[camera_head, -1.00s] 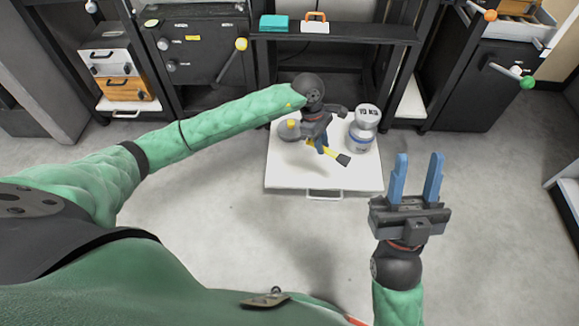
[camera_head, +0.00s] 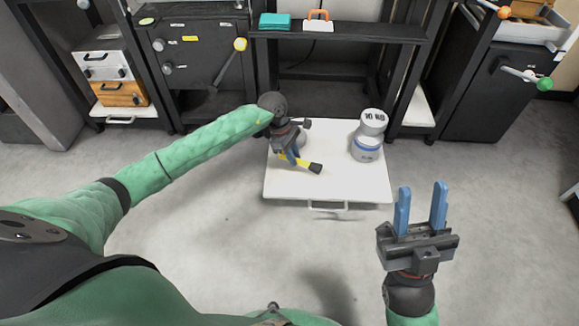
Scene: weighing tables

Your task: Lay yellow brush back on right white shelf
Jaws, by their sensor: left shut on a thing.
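The yellow brush (camera_head: 312,167) has a dark tip that points to the lower right. My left gripper (camera_head: 291,157) is shut on its yellow handle and holds it over the left part of the white shelf (camera_head: 330,188). I cannot tell whether the brush touches the shelf. The white shelf is pulled out at the middle, with a handle on its front edge. My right gripper (camera_head: 422,212) is open and empty, with its blue fingers apart, to the lower right of the shelf.
A grey weight (camera_head: 366,143) marked 10 KG stands on the shelf's right side. A grey round thing (camera_head: 301,140) is partly hidden behind my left gripper. A teal box (camera_head: 275,20) and an orange-handled case (camera_head: 318,20) sit on the rack above.

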